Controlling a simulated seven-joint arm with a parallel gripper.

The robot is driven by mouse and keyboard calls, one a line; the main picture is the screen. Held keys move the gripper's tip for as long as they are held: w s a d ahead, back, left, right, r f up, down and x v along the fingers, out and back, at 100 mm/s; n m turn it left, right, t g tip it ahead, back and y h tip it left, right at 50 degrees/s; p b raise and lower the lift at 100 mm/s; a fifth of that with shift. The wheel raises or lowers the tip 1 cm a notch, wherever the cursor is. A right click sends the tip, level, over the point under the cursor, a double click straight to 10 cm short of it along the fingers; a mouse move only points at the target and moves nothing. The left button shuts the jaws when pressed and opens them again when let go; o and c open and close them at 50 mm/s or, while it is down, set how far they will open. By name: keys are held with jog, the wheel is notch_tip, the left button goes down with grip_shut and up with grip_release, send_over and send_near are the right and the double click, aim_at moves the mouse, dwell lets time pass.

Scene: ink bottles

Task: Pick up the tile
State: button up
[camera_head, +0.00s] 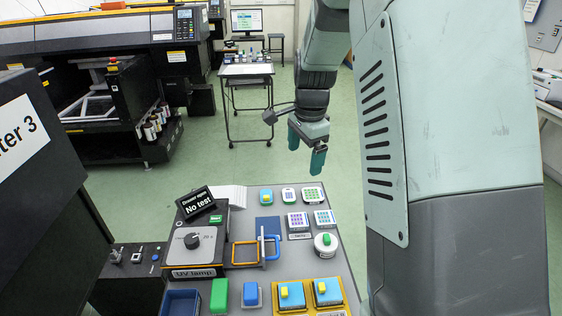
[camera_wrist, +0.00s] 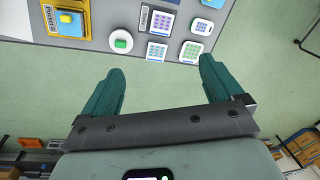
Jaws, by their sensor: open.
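Several white tiles with printed grids of coloured squares lie on the grey worktop: one with green marks (camera_head: 312,195), a small one (camera_head: 288,195), and two in the row in front, left (camera_head: 298,221) and right (camera_head: 324,218). I cannot tell which is the tile meant. In the wrist view, tiles lie at the top, including a purple-marked one (camera_wrist: 161,22) and a green-marked one (camera_wrist: 191,51). My gripper (camera_head: 306,150) is open and empty, above and beyond the worktop's far edge. In the wrist view my gripper (camera_wrist: 161,70) has its fingers wide apart over bare floor.
A white round pot with a green top (camera_head: 326,243), blue blocks with yellow tops (camera_head: 291,294) and a UV lamp box (camera_head: 196,245) with a "No test" sign (camera_head: 198,204) share the worktop. Open floor lies beyond.

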jog(key=w+f+m+g, duration=0.1)
jog(key=w+f+m, duration=0.3)
jog(key=f, duration=0.8)
send_over(298, 219)
jog(key=shift+m+g, duration=0.3)
jog(key=shift+m, duration=0.1)
notch_tip(298, 219, down, 9)
jog(key=shift+d+r, duration=0.15)
jog(key=shift+r, duration=0.05)
jog(key=shift+s+f, duration=0.1)
jog(key=shift+f, duration=3.05)
jog(key=c, duration=1.2)
